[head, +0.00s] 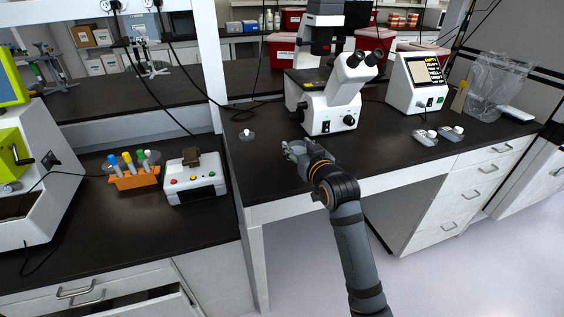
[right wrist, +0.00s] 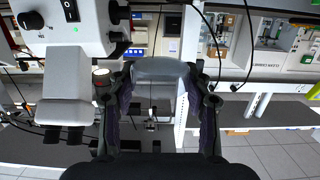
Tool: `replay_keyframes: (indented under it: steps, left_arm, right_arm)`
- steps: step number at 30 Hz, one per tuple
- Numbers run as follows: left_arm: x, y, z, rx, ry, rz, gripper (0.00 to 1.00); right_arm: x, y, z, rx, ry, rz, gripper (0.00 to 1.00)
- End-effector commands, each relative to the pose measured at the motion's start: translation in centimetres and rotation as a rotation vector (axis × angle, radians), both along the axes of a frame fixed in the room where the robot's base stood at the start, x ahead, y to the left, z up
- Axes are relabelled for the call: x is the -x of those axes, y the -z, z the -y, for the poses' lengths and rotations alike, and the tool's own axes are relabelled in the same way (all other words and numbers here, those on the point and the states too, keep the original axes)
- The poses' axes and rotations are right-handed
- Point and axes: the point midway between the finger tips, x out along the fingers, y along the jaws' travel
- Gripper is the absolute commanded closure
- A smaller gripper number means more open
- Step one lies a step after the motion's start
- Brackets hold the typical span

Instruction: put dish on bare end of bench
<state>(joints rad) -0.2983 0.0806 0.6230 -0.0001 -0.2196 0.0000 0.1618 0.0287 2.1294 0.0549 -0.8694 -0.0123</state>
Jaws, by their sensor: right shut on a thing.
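My right gripper (head: 298,153) is over the front part of the dark bench (head: 262,178), left of and in front of the microscope. It is shut on a clear round dish (head: 289,148). In the right wrist view the dish (right wrist: 160,67) shows as a pale grey disc between the two fingertips. I cannot tell whether it touches the bench top. The bench's left end has bare dark surface in front of a small clear dish with a white piece (head: 247,134). My left gripper is not in view.
A white microscope (head: 333,100) stands behind the gripper. Two more dishes with white pieces (head: 425,138) (head: 452,133) lie to the right, near a white device with a screen (head: 418,82). An orange tube rack (head: 135,178) and a white button box (head: 194,179) stand on the left bench.

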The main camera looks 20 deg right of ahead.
Motion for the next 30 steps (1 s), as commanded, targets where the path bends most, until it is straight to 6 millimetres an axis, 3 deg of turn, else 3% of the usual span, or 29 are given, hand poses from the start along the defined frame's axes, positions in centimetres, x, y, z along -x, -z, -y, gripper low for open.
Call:
replay_keyframes:
  steps: [2,3,9,17,24,30]
  left_arm:
    - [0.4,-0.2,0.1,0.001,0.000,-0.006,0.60]
    - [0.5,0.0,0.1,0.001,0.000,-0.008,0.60]
    - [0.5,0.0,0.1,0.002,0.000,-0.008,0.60]
    - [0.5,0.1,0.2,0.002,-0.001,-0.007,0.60]
    - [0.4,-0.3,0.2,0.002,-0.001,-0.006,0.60]
    - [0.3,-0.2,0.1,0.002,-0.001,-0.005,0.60]
  right_arm:
    - [-2.3,0.9,-0.8,-0.004,-0.001,-0.002,1.00]
    - [-3.0,2.3,-0.9,-0.002,-0.001,-0.006,1.00]
    - [-5.6,5.5,-1.6,0.001,0.000,0.000,1.00]
    - [-6.3,6.3,-1.8,0.001,0.001,0.001,1.00]
    - [-6.6,9.6,-1.9,0.001,0.001,0.000,1.00]
    - [-6.6,9.9,-1.9,0.001,0.001,0.001,1.00]
